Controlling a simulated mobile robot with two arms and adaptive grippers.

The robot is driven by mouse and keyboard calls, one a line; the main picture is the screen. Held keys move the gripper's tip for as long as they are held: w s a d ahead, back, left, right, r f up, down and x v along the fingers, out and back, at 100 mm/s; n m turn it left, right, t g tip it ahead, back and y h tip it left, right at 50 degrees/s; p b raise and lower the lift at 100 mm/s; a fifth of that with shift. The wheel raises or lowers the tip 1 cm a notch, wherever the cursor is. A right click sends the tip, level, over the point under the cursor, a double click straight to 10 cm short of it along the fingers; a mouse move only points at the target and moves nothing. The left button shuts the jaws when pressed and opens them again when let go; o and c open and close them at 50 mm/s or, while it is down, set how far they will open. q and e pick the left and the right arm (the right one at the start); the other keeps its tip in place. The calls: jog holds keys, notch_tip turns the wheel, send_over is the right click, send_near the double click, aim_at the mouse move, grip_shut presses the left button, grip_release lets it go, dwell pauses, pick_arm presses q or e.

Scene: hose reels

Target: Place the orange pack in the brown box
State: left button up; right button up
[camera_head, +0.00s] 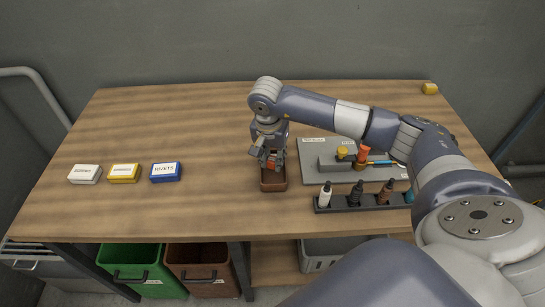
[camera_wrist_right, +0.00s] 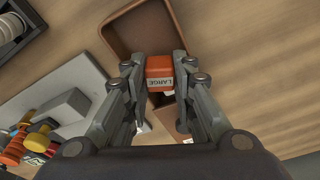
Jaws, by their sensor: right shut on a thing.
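My right gripper (camera_head: 267,158) points down and is shut on the orange pack (camera_head: 271,164), just over the brown box (camera_head: 274,184). In the right wrist view the orange pack (camera_wrist_right: 159,72) is pinched between the two fingers (camera_wrist_right: 158,62), and its label reads LARGE. The brown box (camera_wrist_right: 112,38) is open-topped and shows beyond the pack, which overlaps its near rim in that view. I cannot tell whether the pack's lower end is inside the box or above it. My left gripper is not in view.
White (camera_head: 85,174), yellow (camera_head: 124,173) and blue (camera_head: 166,172) small boxes stand in a row on the table's left. A grey board (camera_head: 312,148) with tools and a dark rack (camera_head: 338,207) of bottles lie right of the brown box. The table between is clear.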

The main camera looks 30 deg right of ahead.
jog(key=o, duration=0.9)
jog(key=shift+o, duration=0.2)
jog(key=shift+r+p, duration=0.55)
notch_tip(320, 180, up, 11)
jog(key=s+a+b, duration=0.1)
jog(key=b, duration=0.2)
jog(key=shift+a+r, duration=0.2)
